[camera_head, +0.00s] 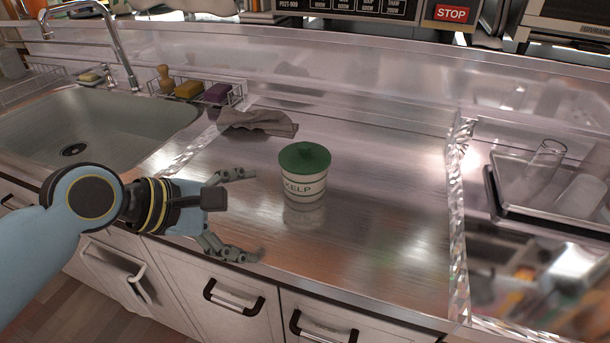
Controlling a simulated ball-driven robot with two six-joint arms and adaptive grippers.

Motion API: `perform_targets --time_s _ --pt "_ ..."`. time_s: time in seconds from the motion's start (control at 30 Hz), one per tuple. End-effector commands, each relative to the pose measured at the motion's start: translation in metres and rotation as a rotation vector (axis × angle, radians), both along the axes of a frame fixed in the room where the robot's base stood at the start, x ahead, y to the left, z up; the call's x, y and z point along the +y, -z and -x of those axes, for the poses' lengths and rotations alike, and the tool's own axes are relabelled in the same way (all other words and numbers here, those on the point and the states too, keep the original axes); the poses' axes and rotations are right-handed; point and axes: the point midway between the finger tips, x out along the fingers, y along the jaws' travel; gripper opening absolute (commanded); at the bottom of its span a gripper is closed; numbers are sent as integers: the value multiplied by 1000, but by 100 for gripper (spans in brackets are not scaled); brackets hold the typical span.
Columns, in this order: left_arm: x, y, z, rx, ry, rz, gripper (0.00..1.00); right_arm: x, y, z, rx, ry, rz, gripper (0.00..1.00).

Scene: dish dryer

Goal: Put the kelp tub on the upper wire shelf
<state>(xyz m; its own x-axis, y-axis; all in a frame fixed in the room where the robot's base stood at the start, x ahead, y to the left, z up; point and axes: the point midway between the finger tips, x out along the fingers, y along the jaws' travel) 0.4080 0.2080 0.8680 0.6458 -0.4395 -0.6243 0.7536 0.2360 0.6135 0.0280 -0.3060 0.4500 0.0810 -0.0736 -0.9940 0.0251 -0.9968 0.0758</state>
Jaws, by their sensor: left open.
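The kelp tub (304,188) is white with dark bands, the word KELP and a green lid. It stands upright on the steel counter, right of my left gripper. My left gripper (250,214) is open and empty, its fingers spread toward the tub with a gap between them and it. My right gripper is out of view. I cannot make out an upper wire shelf in this view.
A sink (95,125) with a tap lies at the left. A grey cloth (258,122) and a wire caddy (238,93) with sponges and a brush are behind the tub. A tray (494,190) with glasses is at the right. The counter around the tub is clear.

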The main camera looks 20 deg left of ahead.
Motion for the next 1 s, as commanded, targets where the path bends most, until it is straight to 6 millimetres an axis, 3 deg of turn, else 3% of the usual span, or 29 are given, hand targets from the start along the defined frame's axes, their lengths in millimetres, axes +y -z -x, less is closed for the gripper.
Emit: perform_targets --time_s 0.2,0.33,1.0 --pt "7 -34 -50 139 -349 557 100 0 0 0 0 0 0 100" --pt "11 -46 -65 196 -449 743 100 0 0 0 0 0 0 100" --pt "-32 -19 -132 216 -477 799 100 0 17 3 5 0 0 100"
